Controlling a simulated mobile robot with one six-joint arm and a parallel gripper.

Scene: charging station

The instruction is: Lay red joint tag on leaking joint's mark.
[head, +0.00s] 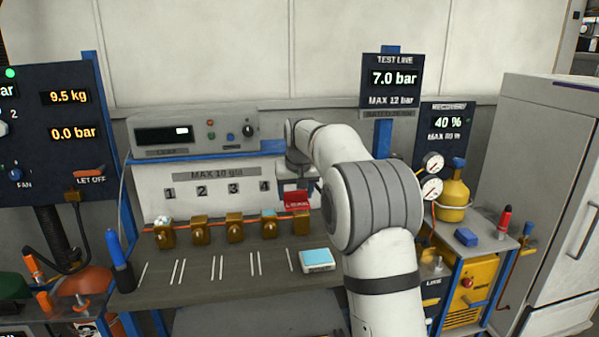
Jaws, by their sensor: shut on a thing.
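The red tag (297,202), with small pale lettering, hangs in my gripper (296,188), which is shut on it above the right end of the pipe row. Several brass joints stand in a row along an orange pipe at the back of the bench. The leftmost joint (165,235), below the label 1, has white foam-like blobs (163,220) on top. The joint below label 4 (269,227) has a pale blue patch on top. White stroke marks lie on the bench before the joints; the leftmost mark (143,271) is before the foamy joint. My arm hides the bench's right end.
The grey bench top (200,288) is mostly clear. A light blue and white pad (317,260) lies at its right, near my arm. A blue and black bottle (120,262) stands at the left edge. A grey instrument box (193,133) sits on the blue shelf above.

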